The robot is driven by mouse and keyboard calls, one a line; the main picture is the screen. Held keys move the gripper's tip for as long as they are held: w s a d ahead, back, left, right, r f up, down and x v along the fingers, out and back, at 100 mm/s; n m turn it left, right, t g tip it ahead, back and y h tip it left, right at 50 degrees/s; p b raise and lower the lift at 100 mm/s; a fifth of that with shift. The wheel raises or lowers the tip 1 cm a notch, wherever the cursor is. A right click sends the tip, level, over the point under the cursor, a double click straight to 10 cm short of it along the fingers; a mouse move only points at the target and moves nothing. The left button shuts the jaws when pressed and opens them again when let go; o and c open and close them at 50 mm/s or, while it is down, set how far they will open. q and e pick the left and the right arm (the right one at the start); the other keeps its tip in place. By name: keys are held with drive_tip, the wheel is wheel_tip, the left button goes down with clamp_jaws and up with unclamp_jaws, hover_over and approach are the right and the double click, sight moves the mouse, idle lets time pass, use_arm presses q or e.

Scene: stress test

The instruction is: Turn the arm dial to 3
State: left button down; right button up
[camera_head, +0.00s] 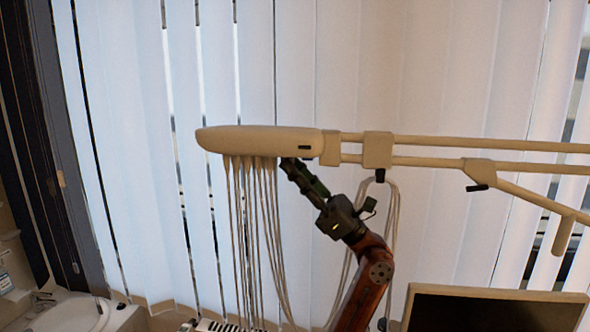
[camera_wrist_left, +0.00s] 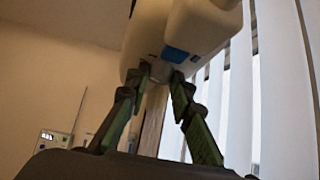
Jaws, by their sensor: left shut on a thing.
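The beige arm head (camera_head: 262,140) hangs at the end of a jointed double-bar arm (camera_head: 450,142) in the head view. Several pale cables hang from its underside. My left gripper (camera_head: 292,166) reaches up from below, with its fingertips at the underside near the right end. In the left wrist view, the fingertips (camera_wrist_left: 160,76) are shut on a small part under the head (camera_wrist_left: 195,30), beside a blue patch (camera_wrist_left: 175,54). I cannot make out the dial or any numbers on it. My right gripper is not in view.
The hanging cables (camera_head: 238,215) are close left of my gripper, and a looped cable (camera_head: 392,215) hangs behind my wrist. A dark monitor (camera_head: 495,312) stands at lower right. Vertical blinds (camera_head: 120,130) fill the background. A sink (camera_head: 75,314) is at lower left.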

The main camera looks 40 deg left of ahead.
use_arm(q)
drive_tip(key=shift+t, duration=0.5)
drive_tip(key=shift+s+m+t+y+p, duration=0.15)
drive_tip(key=shift+m+t+y+p, duration=0.3)
drive_tip(key=shift+m+t, duration=1.15)
drive_tip(key=shift+s+m+t+y+p, duration=0.2)
drive_tip(key=shift+m+t+p, duration=0.35)
drive_tip(key=shift+t, duration=2.1)
drive_tip(key=shift+s+m+t+y+p, duration=0.1)
drive_tip(key=shift+m+t+y+p, duration=0.5)
drive_tip(key=shift+t, duration=1.55)
drive_tip(key=shift+m+t+h, duration=0.25)
drive_tip(key=shift+m+t, duration=0.05)
drive_tip(key=shift+m, duration=0.05)
drive_tip(key=c, duration=1.7)
unclamp_jaws()
drive_tip(key=shift+d, duration=0.1)
